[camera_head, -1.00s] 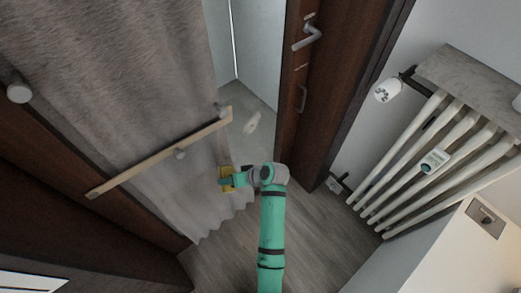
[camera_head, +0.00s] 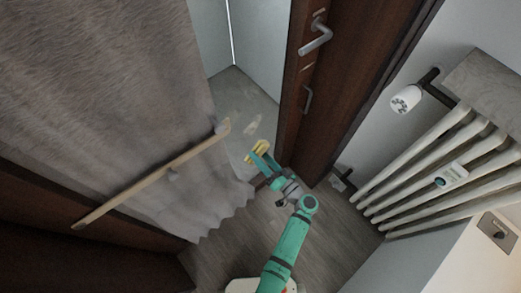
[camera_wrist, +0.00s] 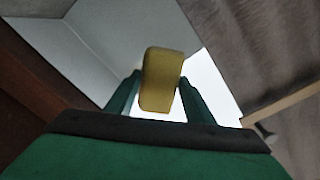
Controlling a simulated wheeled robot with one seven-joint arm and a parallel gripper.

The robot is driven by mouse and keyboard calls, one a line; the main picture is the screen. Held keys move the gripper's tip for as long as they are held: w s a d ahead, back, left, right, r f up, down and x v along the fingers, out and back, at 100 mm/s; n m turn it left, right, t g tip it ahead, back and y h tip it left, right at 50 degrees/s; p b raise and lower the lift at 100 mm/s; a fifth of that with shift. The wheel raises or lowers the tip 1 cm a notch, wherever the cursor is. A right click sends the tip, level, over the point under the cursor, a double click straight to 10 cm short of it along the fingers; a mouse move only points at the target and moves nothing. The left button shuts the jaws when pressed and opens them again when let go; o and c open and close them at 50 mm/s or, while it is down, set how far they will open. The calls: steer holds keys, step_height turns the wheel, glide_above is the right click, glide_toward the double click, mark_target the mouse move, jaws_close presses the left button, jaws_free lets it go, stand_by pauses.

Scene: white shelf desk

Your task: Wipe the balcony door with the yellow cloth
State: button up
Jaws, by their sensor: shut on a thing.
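The yellow cloth (camera_head: 259,147) is held in my gripper (camera_head: 262,156), which is shut on it. In the wrist view the cloth (camera_wrist: 160,79) is a thick yellow block between the two green fingers of my gripper (camera_wrist: 157,98). The balcony door (camera_head: 340,75) is dark brown wood with a metal lever handle (camera_head: 316,38) and a smaller pull (camera_head: 307,99). The cloth is just left of the door's lower part, in front of the opening. I cannot tell whether it touches anything. Whitish smudges (camera_head: 251,125) show in the opening above the cloth.
A grey curtain (camera_head: 120,70) hangs at the left, with a wooden bar (camera_head: 150,178) across it. A white radiator (camera_head: 430,165) with a valve (camera_head: 405,99) stands at the right. Bare wood floor (camera_head: 235,248) lies below. A white cabinet (camera_head: 470,250) is at the lower right.

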mark_target(241, 134)
steer(key=shift+x, duration=2.9)
steer(key=shift+x, duration=0.95)
steer(key=shift+d, duration=0.1)
steer(key=shift+w+d, duration=0.5)
steer(key=shift+d, duration=0.25)
steer(key=shift+w+d, duration=0.5)
steer(key=shift+d, duration=0.2)
steer(key=shift+w+d+r, duration=0.15)
steer(key=shift+w+d, duration=1.3)
steer(key=shift+d, duration=0.2)
steer(key=shift+w+d, duration=0.35)
steer(key=shift+d, duration=0.25)
steer(key=shift+w+d, duration=0.35)
steer(key=shift+d, duration=0.2)
steer(key=shift+w+a+r, duration=0.1)
steer(key=shift+a+r, duration=0.1)
steer(key=shift+r, duration=0.85)
steer(key=shift+s+a, duration=1.15)
steer(key=shift+a, duration=0.2)
steer(key=shift+s+a, duration=1.15)
steer(key=shift+a, duration=0.25)
steer(key=shift+s+a, duration=0.45)
steer(key=shift+a, duration=0.3)
steer(key=shift+s+a, duration=0.45)
steer(key=shift+a, duration=0.3)
